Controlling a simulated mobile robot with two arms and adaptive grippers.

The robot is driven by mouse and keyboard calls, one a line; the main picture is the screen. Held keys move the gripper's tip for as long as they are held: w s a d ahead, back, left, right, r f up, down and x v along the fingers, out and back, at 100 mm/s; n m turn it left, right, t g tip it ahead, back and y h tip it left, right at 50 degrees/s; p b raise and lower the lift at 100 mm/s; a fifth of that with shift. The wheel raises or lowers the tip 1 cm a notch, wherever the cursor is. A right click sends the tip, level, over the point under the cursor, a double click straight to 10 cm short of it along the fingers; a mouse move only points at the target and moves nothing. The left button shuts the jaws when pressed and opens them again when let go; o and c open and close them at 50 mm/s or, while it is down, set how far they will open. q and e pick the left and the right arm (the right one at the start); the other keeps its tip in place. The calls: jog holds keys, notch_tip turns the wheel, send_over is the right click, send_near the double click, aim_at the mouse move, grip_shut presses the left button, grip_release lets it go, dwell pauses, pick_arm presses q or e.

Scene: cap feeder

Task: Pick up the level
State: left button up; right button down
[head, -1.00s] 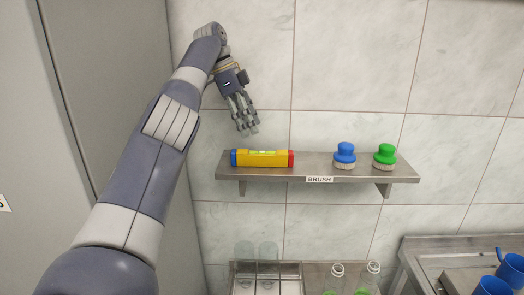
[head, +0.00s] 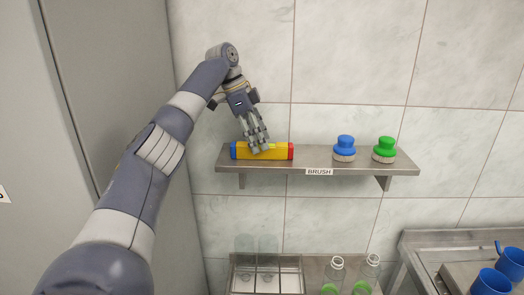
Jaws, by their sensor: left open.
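The level (head: 279,153) is a yellow bar with a blue end on the left and a red end on the right. It lies lengthwise on the left part of the wall shelf (head: 318,160). My left gripper (head: 259,147) is open and points down at the middle of the level. Its fingertips overlap the level in the head view and hide part of its top and vial. Whether the fingers touch the level, I cannot tell. My right gripper is not in view.
The shelf bears a "BRUSH" label (head: 319,172). Below are glass containers (head: 268,255), bottles (head: 336,273) and blue cups (head: 491,281). A grey cabinet is at left.

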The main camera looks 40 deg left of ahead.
pick_arm(q)
jog(key=shift+p+x, duration=0.3)
jog(key=shift+x, duration=0.65)
jog(key=shift+w+d+f, duration=0.1)
jog(key=shift+w+f, duration=0.05)
jog(key=shift+f, duration=0.3)
jog(key=shift+d+r, duration=0.1)
grip_shut()
jog(key=shift+r, duration=0.1)
